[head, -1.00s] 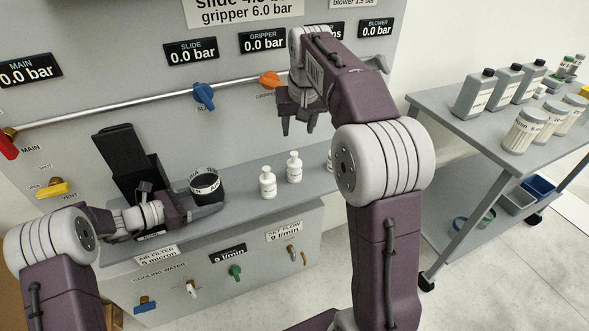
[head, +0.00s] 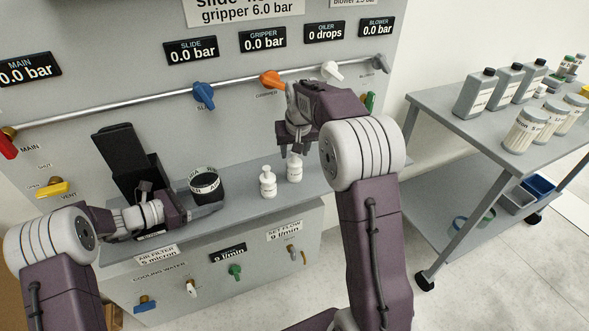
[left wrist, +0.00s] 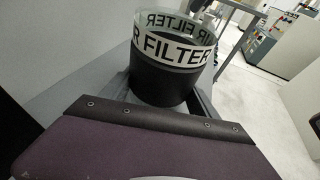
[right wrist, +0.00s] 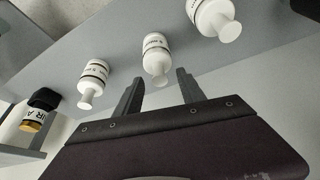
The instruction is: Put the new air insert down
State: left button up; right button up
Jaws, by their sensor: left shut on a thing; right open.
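A black cup with a clear band lettered AIR FILTER (head: 205,184) is at the left part of the grey ledge; it fills the left wrist view (left wrist: 168,70). My left gripper (head: 212,207) is shut on it, low at its side. Small white bottle-shaped pieces with dark-lettered labels stand on the ledge: a left one (head: 268,182) and a middle one (head: 294,169). A third (right wrist: 212,15) shows in the right wrist view. My right gripper (right wrist: 160,92) is open and empty, with the middle piece (right wrist: 156,58) just ahead between its fingers. I cannot tell which is the new air insert.
The grey panel has a black open holder (head: 130,160) at left, gauges and a pipe with coloured valves. The ledge (head: 240,195) is clear between the cup and the left white piece. A trolley (head: 475,130) with bottles and jars stands at right.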

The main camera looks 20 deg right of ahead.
grip_shut()
jog(key=shift+r, duration=0.1)
dwell(1.2)
